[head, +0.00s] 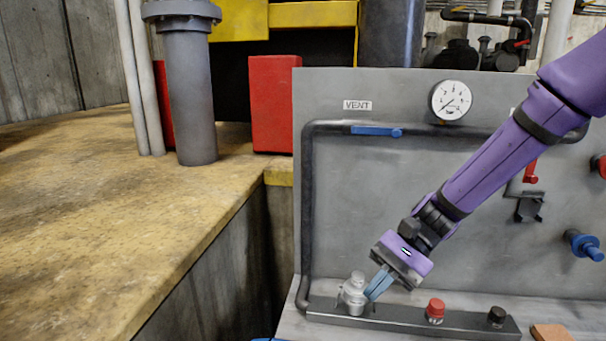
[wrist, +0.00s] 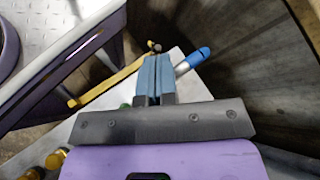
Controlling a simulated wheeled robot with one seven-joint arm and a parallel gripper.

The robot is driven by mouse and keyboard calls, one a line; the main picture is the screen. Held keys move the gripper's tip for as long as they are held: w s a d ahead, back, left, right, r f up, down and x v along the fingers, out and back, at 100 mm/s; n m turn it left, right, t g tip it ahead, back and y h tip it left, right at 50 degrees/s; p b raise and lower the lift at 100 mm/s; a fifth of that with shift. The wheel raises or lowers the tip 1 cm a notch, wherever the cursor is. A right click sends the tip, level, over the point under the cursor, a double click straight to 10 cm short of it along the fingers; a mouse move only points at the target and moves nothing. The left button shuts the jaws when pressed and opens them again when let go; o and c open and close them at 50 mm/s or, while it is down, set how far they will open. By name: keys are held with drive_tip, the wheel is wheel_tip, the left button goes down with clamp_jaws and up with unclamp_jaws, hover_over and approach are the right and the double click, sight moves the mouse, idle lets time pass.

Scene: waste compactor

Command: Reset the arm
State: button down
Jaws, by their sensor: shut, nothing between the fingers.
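My purple arm reaches in from the upper right of the head view, down and left across the grey panel (head: 400,180). My gripper (head: 372,294) points down and left, its blue fingers together with nothing between them. Its tips appear close beside a silver fitting (head: 353,293) on the low rail; I cannot tell whether they touch. In the wrist view my gripper (wrist: 154,60) also has its fingers closed side by side. A blue-ended handle (wrist: 193,60) shows just right of them.
The panel carries a gauge (head: 453,101), a blue lever (head: 377,131), a red handle (head: 530,171) and a blue knob (head: 583,244). A red knob (head: 435,309) and black knob (head: 496,316) stand on the rail. A yellow bar (wrist: 110,86) shows in the wrist view.

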drive_tip(key=s+d+r+n+t+h, duration=0.3)
drive_tip(key=s+d+r+t+h, duration=0.2)
drive_tip(key=d+r, duration=0.3)
drive_tip(key=s+d+r+n+t+h, duration=0.2)
drive_tip(key=s+d+r+t+h, duration=0.3)
drive_tip(key=s+d+r+t, duration=0.2)
drive_tip(key=d+r, duration=0.2)
drive_tip(key=d, duration=0.1)
drive_tip(key=shift+s+n, duration=0.3)
drive_tip(key=shift+n, duration=0.1)
